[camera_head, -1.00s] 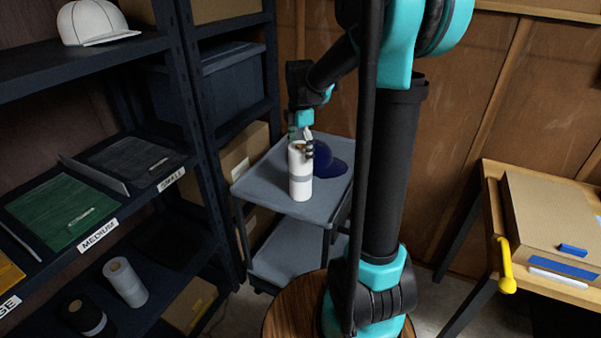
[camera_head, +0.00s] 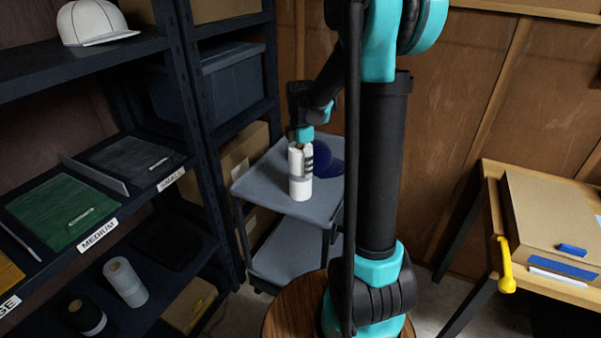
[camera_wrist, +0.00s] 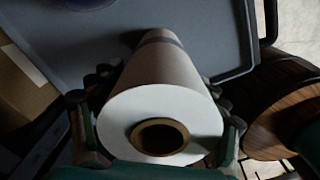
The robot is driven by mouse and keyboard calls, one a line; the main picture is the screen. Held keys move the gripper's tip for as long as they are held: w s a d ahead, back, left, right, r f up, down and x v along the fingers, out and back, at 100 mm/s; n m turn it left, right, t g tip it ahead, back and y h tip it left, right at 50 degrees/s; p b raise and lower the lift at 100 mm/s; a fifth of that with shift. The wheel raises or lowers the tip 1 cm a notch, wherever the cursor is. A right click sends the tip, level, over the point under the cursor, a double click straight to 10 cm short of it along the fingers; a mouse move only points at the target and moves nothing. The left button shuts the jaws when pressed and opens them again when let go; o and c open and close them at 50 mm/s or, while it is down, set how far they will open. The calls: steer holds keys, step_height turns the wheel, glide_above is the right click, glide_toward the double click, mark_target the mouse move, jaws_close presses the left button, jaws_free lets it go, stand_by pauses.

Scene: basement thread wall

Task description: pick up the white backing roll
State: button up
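The white backing roll (camera_head: 300,188), with a grey band, stands upright on the top shelf of a grey cart (camera_head: 262,185). My gripper (camera_head: 301,158) is over the roll's upper part, pointing down. In the wrist view the roll (camera_wrist: 115,115) shows end-on, with its brown core hole facing the camera. The fingers of my gripper (camera_wrist: 160,85) lie on both sides of the roll, spread apart around it. They look close to its sides; firm contact cannot be made out. The roll's base appears to rest on the cart.
A dark blue cap (camera_head: 325,160) lies behind the roll on the cart. Dark shelving at left holds a white cap (camera_head: 92,22), a second whitish roll (camera_head: 125,282) and a black roll (camera_head: 85,316). A wooden table (camera_head: 490,215) with a cardboard box stands at right.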

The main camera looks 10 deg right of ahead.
steer(key=c, duration=1)
steer(key=shift+r, duration=0.15)
